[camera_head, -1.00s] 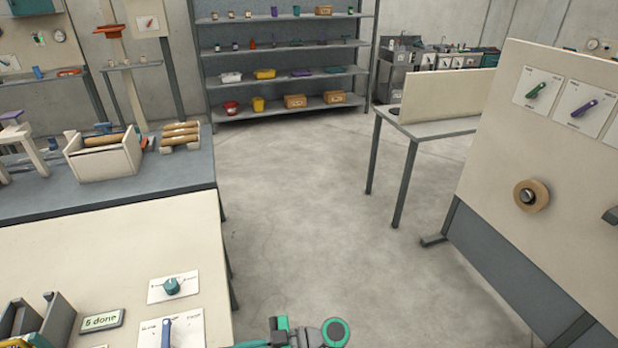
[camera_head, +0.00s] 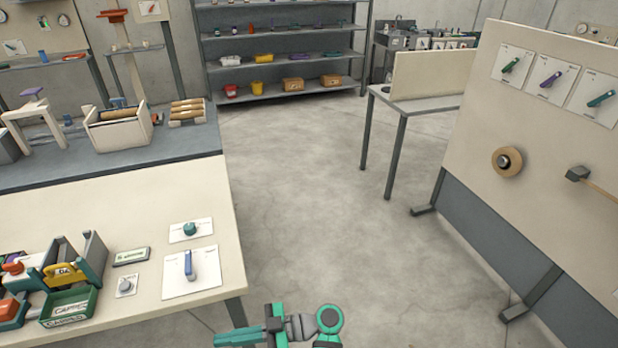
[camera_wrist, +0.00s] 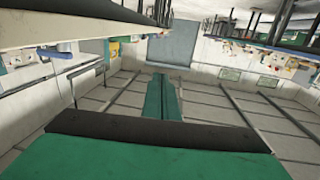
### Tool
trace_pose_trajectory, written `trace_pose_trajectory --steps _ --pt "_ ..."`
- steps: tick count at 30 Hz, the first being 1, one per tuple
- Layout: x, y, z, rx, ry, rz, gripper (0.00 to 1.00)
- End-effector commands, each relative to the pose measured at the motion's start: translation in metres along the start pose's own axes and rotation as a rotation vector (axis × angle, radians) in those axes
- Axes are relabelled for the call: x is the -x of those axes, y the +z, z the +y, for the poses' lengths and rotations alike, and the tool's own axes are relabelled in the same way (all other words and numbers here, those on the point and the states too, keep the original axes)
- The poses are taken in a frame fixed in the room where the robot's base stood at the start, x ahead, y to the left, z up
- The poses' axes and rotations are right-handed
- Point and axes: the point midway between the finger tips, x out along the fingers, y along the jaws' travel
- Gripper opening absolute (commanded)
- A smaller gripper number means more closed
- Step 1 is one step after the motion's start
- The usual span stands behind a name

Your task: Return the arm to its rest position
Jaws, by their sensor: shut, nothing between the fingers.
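My arm shows at the bottom centre of the head view, folded low over the floor to the right of the cream table. My gripper (camera_head: 226,340) points left there, close to the table's front right leg; I cannot tell whether it touches. In the wrist view my gripper (camera_wrist: 162,82) shows its two green fingers pressed together with nothing between them. The wrist view is tilted and looks across the room towards walls and shelving.
The cream table (camera_head: 110,205) holds a green box (camera_head: 70,308), a teal knob (camera_head: 190,229) and a blue lever switch (camera_head: 188,265). A cream panel (camera_head: 550,120) with levers and a tape roll (camera_head: 508,161) stands right. The concrete floor (camera_head: 310,200) between is clear.

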Motion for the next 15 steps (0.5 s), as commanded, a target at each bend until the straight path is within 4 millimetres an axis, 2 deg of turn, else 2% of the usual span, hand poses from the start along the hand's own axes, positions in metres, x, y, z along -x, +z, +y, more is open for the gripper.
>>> trace_pose_trajectory --steps 8,15 --pt "-0.010 0.036 -0.003 -0.137 0.130 -0.050 0.00" --pt "-0.015 0.079 -0.009 -0.287 0.294 -0.107 0.00"
